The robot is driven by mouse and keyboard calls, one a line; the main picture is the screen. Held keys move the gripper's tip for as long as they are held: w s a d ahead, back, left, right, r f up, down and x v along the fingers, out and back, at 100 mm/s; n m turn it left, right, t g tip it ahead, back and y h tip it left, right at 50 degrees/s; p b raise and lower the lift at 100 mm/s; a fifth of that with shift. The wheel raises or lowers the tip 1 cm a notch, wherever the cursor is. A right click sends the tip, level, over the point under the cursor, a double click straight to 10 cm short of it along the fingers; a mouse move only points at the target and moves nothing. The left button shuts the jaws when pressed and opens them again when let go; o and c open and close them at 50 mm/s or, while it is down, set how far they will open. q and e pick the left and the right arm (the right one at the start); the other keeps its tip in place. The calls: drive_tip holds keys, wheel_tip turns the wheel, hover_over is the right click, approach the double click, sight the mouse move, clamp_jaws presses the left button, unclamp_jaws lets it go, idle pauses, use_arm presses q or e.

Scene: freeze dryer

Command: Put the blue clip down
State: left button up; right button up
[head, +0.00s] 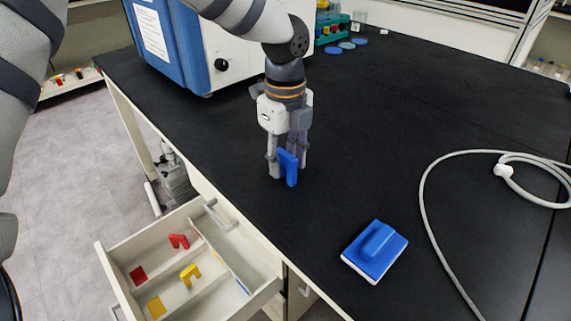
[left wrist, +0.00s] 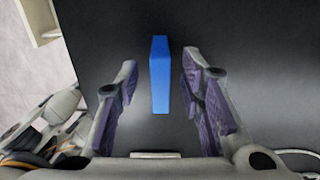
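The blue clip (head: 289,170) is at my left gripper's fingertips, over the black benchtop near its front edge. It seems to stand upright on the bench, though its contact with the surface is hard to make out. My left gripper (head: 287,168) points down from above. In the left wrist view the blue clip (left wrist: 160,80) lies between the two fingers of the left gripper (left wrist: 160,78), with a dark gap on each side. The fingers are open and apart from it. My right gripper is not in view.
An open drawer (head: 273,287) below the bench holds red and yellow clips. A blue-and-white eraser-like block (head: 375,250) lies right of the gripper. A white cable (head: 424,200) curves at right. A blue-and-white machine (head: 165,50) stands behind.

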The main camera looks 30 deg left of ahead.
use_arm(q)
clamp_jaws()
drive_tip(key=shift+r, duration=0.1)
